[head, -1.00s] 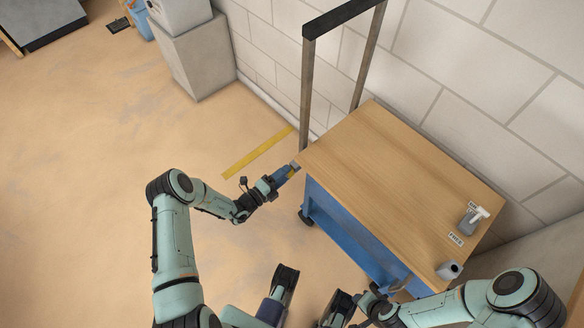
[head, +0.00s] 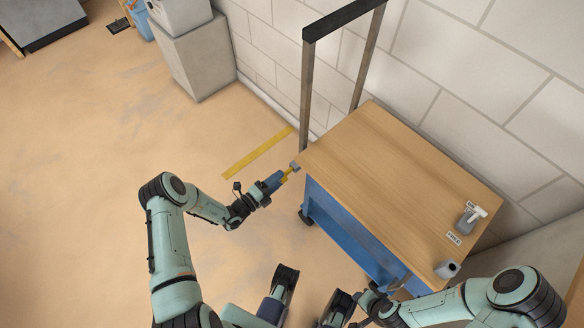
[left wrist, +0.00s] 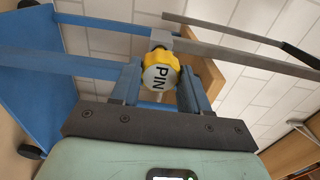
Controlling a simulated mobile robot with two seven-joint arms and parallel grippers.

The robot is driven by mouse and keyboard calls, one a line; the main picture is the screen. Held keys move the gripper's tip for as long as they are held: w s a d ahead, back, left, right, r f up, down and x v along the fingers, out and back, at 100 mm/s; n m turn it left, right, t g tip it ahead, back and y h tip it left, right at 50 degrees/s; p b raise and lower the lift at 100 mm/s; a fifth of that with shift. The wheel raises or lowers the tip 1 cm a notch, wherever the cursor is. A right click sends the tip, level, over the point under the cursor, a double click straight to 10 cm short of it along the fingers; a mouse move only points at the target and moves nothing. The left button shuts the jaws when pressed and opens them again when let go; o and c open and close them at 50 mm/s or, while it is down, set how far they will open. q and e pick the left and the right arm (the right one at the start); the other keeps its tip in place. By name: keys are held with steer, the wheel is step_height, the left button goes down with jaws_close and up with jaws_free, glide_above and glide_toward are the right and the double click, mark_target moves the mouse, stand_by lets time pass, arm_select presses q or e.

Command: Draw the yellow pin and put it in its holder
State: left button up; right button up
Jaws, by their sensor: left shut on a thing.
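The yellow pin (left wrist: 160,70) has a round knob with a white face marked "PIN". In the left wrist view it sits between the blue fingers of my left gripper (left wrist: 160,88). In the head view my left gripper (head: 281,178) is shut on the pin (head: 287,173), beside the cart's near-left corner. The pin lies in line with a small grey bracket (head: 295,166) there; I cannot tell whether its tip is still inside. My right gripper (head: 396,288) is by the cart's front right edge, its jaws unclear. I cannot identify the holder for sure.
The blue cart (head: 340,222) has a wooden top (head: 385,170) and a tall grey handle frame (head: 342,18).

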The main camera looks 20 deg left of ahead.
arm_select(q)
steer(key=shift+p+v, duration=0.45)
steer(key=shift+v, duration=1.6)
